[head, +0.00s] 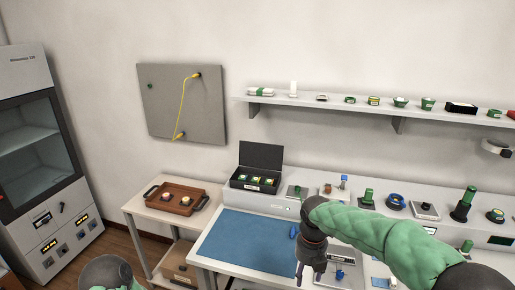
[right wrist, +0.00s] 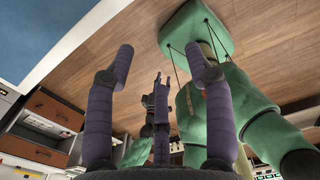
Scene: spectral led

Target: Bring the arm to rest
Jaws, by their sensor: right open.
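My right arm, in a green sleeve, reaches in from the right in the head view. Its right gripper (head: 311,268) points down over the white bench, near the right edge of the blue mat (head: 245,240). In the right wrist view the two purple fingers of the right gripper (right wrist: 158,58) stand wide apart with nothing held between them. Part of my left arm shows at the bottom left of the head view; its gripper is outside that view. A slim dark forked shape beyond the fingers in the right wrist view may be my left gripper (right wrist: 161,105); its jaws are too small to judge.
Close around the right gripper are a small blue item (head: 293,231) and small devices on the bench. A black open box (head: 257,172) stands behind the mat. A brown tray (head: 176,198) lies on the side table at left. A wall shelf (head: 370,108) runs above.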

